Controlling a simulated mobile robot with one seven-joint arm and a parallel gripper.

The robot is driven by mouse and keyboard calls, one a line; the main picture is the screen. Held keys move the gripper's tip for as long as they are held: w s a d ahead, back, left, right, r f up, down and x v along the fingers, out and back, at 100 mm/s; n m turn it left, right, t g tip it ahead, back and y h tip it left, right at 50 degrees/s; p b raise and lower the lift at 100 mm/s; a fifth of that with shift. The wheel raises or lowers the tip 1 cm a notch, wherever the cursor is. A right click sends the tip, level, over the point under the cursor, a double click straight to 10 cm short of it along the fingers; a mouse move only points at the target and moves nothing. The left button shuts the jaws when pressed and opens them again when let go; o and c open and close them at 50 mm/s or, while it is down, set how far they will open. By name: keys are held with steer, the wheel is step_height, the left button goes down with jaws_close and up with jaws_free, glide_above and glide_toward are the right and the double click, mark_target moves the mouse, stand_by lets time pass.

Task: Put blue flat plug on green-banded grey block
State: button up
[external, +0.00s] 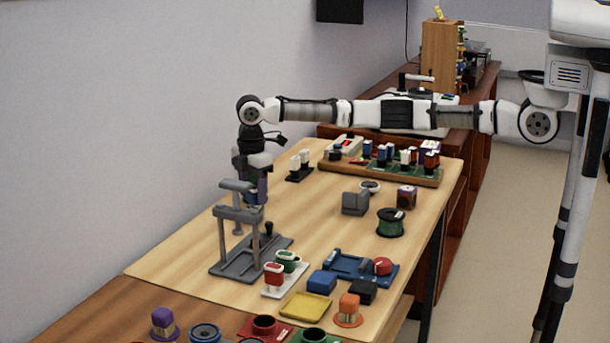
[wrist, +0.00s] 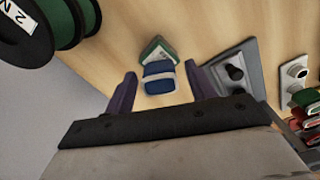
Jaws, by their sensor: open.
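In the wrist view the blue flat plug (wrist: 158,85), with a pale band across it, lies between the two purple fingers of my gripper (wrist: 160,72). A narrow gap shows on each side, so the gripper is open around it. The green-banded grey block (wrist: 155,48) shows just beyond the plug, which overlaps its near part. I cannot tell exactly how the plug rests on it.
A grey press stand (external: 224,262) with a black knob (wrist: 235,72) is close by. A green spool (external: 390,223) also shows large in the wrist view (wrist: 62,18). A white holder (external: 289,284) carries red and green plugs.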

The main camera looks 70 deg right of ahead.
step_height(320, 180, up, 12)
steer(key=b, duration=0.2)
steer(key=shift+r, duration=0.15)
stand_by(0.5)
